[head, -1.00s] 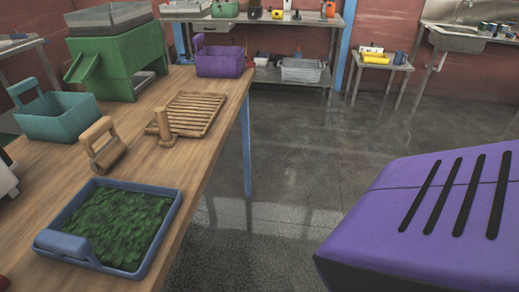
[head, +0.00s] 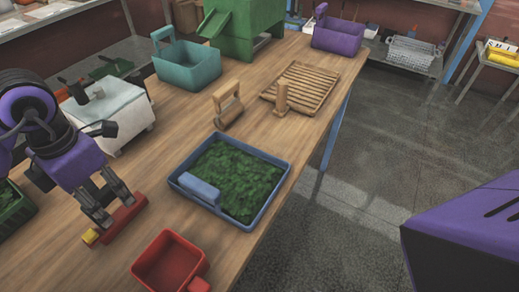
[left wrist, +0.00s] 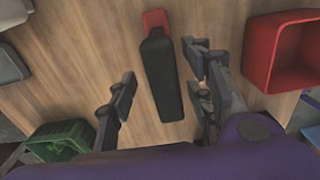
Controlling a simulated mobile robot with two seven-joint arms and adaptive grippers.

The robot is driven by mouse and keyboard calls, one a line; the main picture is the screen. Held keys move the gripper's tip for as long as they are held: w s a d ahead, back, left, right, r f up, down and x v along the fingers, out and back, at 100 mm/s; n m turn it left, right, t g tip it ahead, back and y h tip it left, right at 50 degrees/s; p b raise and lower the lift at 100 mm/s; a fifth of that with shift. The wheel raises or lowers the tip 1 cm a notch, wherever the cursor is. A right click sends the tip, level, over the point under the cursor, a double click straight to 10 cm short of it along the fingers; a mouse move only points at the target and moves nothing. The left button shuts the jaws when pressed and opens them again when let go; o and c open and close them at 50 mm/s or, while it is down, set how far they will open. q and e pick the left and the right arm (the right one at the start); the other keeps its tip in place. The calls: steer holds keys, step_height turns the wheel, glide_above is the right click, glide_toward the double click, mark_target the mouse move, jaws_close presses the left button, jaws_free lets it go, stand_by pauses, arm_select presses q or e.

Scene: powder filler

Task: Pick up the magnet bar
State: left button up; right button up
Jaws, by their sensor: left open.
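The magnet bar (head: 126,217) lies on the wooden table at the lower left of the head view. It looks red there, with a yellow end. In the left wrist view it (left wrist: 160,80) looks mostly dark, with a red end at the top. My left gripper (head: 115,208) is just above the bar, pointing down, and hides part of it. In the left wrist view my gripper (left wrist: 160,70) is open, with one finger on each side of the bar and gaps between. I cannot tell the exact height. My right gripper is not in view.
A red bin (head: 172,262) stands close to the bar, a green crate (head: 12,212) at far left. A white device (head: 110,115) stands behind my left gripper. A blue tray (head: 276,192) of green leaves, a wooden roller and a slatted rack lie further right.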

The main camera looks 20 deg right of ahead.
mark_target(118, 215)
arm_select(q)
steer(key=f, duration=0.4)
steer(key=shift+s+d+f+p, duration=0.2)
steer(key=shift+s+f+p, duration=0.05)
steer(key=shift+s+p, duration=0.05)
steer(key=shift+f, duration=0.3)
steer(key=shift+a+f, duration=0.1)
steer(key=c, duration=0.6)
jaws_close()
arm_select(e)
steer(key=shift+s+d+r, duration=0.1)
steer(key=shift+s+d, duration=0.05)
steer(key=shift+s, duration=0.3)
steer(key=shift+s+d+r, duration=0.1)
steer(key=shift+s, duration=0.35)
